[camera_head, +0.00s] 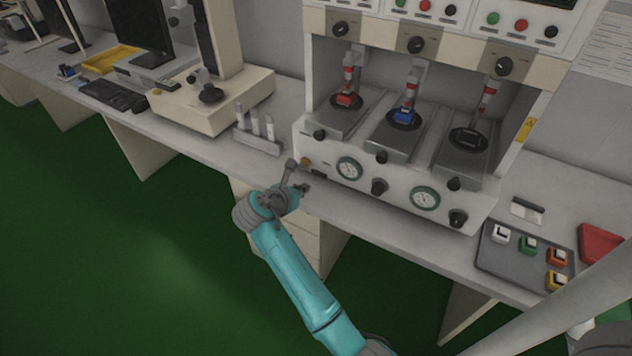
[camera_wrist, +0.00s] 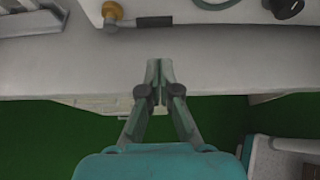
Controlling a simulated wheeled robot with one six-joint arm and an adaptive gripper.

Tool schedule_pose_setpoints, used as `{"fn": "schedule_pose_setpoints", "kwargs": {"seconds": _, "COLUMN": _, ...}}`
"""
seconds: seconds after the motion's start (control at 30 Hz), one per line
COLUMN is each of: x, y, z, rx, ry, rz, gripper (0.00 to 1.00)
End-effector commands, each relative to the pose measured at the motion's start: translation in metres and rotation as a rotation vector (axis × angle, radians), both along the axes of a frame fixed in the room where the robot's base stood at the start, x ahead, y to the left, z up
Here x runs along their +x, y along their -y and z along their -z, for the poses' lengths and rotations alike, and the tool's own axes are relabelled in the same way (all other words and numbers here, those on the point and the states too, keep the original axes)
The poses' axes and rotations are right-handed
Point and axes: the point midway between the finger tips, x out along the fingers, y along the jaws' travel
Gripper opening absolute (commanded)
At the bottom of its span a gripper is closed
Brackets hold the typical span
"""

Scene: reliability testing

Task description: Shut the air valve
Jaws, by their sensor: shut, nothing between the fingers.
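The air valve shows as a round brass fitting (camera_wrist: 112,12) with a dark lever (camera_wrist: 153,21) at the top of the wrist view. The lever points sideways to the right of the fitting. In the head view the brass fitting (camera_head: 306,161) and the dark lever (camera_head: 319,174) are low on the left of the machine's front panel. My gripper (camera_wrist: 160,70) is shut and empty, with its fingertips over the bench edge, apart from the lever. In the head view my gripper (camera_head: 303,187) is just below and left of the lever.
The test machine's front panel (camera_head: 331,182) carries gauges (camera_head: 349,168) and black knobs (camera_head: 379,187) right of the valve. A rack with white cylinders (camera_head: 255,128) stands to the left. The bench strip (camera_wrist: 60,75) before the panel is clear. A tray with coloured blocks (camera_head: 500,262) lies right.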

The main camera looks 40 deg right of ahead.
Motion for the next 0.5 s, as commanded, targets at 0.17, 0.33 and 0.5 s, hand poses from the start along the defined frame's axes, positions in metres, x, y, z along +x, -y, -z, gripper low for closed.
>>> {"fn": "schedule_pose_setpoints", "kwargs": {"seconds": 0.17, "x": 0.002, "y": 0.005, "z": 0.004, "rx": 0.001, "ry": -0.001, "rz": 0.001, "gripper": 0.0}}
{"fn": "schedule_pose_setpoints", "kwargs": {"seconds": 0.33, "x": 0.008, "y": 0.024, "z": 0.016, "rx": 0.002, "ry": -0.001, "rz": 0.003, "gripper": 0.0}}
{"fn": "schedule_pose_setpoints", "kwargs": {"seconds": 0.5, "x": 0.017, "y": 0.049, "z": 0.031, "rx": 0.001, "ry": -0.001, "rz": 0.003, "gripper": 0.0}}
